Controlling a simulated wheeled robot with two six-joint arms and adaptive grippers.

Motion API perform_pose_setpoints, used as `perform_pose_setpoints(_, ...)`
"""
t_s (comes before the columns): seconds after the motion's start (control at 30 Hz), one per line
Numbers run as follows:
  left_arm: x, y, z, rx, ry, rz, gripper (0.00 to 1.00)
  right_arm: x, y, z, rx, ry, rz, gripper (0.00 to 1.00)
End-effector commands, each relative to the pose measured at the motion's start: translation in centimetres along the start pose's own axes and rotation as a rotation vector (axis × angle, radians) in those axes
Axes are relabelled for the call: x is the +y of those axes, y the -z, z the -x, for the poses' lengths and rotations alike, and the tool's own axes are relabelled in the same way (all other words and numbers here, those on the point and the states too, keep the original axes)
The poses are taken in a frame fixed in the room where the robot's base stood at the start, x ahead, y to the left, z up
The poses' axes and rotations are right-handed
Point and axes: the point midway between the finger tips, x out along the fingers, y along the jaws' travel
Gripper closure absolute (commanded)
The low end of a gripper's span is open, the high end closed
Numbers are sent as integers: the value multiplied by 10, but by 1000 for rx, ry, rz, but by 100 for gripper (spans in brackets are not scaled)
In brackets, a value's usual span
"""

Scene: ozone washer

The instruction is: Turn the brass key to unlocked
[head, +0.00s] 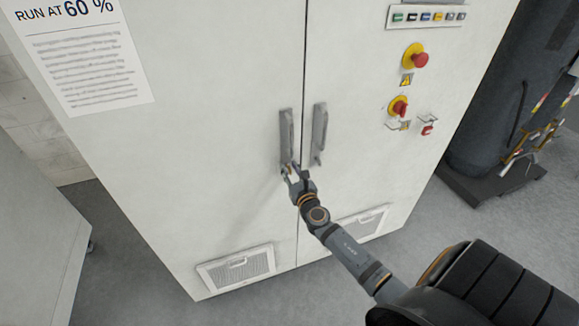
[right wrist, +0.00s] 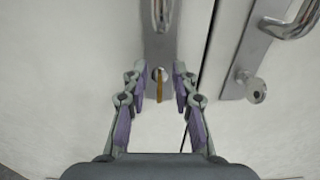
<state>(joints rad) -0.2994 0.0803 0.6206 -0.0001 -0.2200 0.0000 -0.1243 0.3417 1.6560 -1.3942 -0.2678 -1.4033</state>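The brass key (right wrist: 159,90) sits in a lock at the lower end of the left cabinet handle plate (right wrist: 159,45). Its thin, flat bow stands upright in the right wrist view, seen nearly edge-on. My right gripper (right wrist: 160,74) is open, with one finger on each side of the key and a gap visible on both sides. In the head view my right gripper (head: 291,172) is at the foot of the left door handle (head: 286,132), and I cannot make out the key clearly there. My left gripper is not in view.
Red and yellow switches (head: 415,57) sit higher on the right door. Vent grilles (head: 238,269) are low on the doors. A dark tank (head: 500,90) stands at right.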

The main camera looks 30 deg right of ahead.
Motion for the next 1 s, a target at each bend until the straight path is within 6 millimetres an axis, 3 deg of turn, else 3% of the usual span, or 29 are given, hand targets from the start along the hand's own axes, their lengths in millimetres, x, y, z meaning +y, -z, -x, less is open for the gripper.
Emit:
perform_pose_setpoints(0.37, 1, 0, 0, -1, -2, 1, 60, 0, 0, -9, 0, 0, -1, 73)
perform_pose_setpoints(0.57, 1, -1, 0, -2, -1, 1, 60, 0, 0, -9, 0, 0, -1, 100)
perform_pose_setpoints(1.0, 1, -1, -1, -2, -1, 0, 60, 0, 1, -9, 0, 0, -21, 100)
